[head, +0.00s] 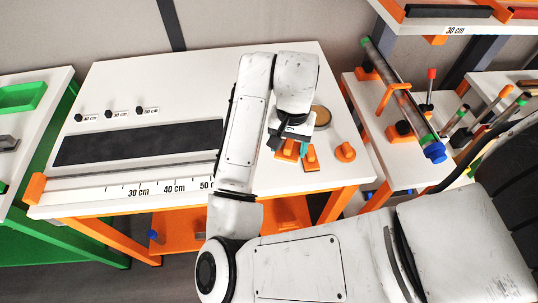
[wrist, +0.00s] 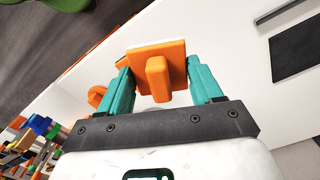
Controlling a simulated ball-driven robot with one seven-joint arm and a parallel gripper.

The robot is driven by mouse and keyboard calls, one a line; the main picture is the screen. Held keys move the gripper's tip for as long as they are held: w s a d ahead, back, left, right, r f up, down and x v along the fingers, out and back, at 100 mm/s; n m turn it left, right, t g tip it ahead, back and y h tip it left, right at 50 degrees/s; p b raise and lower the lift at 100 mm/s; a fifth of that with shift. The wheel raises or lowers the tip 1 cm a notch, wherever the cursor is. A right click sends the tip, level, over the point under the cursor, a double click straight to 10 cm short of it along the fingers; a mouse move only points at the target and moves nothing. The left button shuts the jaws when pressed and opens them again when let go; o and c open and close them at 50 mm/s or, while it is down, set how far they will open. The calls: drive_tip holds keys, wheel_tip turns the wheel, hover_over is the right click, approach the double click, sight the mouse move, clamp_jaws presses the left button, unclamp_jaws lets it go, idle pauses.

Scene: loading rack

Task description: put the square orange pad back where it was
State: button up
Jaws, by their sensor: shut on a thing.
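The square orange pad (wrist: 146,54) with its raised orange grip block (wrist: 157,80) sits between the two teal fingers of my gripper (wrist: 159,66) in the wrist view. The fingers are shut on it, one at each side. In the head view my gripper (head: 290,144) is over the right part of the white table (head: 210,70), and the orange pad (head: 288,151) shows below it, partly hidden by the fingers. I cannot tell whether the pad touches the table.
An orange piece (head: 311,160) lies close to the right of the gripper, with an orange knob (head: 345,152) further right. A round tan disc (head: 321,117) is partly hidden behind the gripper. A dark strip (head: 135,143) and ruler (head: 120,190) lie left. A tube rack stands right.

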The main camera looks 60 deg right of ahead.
hover_over(270, 162)
wheel_tip(270, 162, down, 6)
drive_tip(key=shift+s+a+p, duration=0.1)
drive_tip(key=shift+s+p, duration=0.05)
drive_tip(key=shift+p, duration=0.3)
drive_tip(key=shift+f+p, duration=0.5)
drive_tip(key=shift+f, duration=1.15)
drive_tip(key=shift+f, duration=0.15)
drive_tip(key=o, duration=1)
wheel_tip(270, 162, up, 12)
drive_tip(key=shift+r+b, duration=0.2)
drive_tip(key=shift+b, duration=0.5)
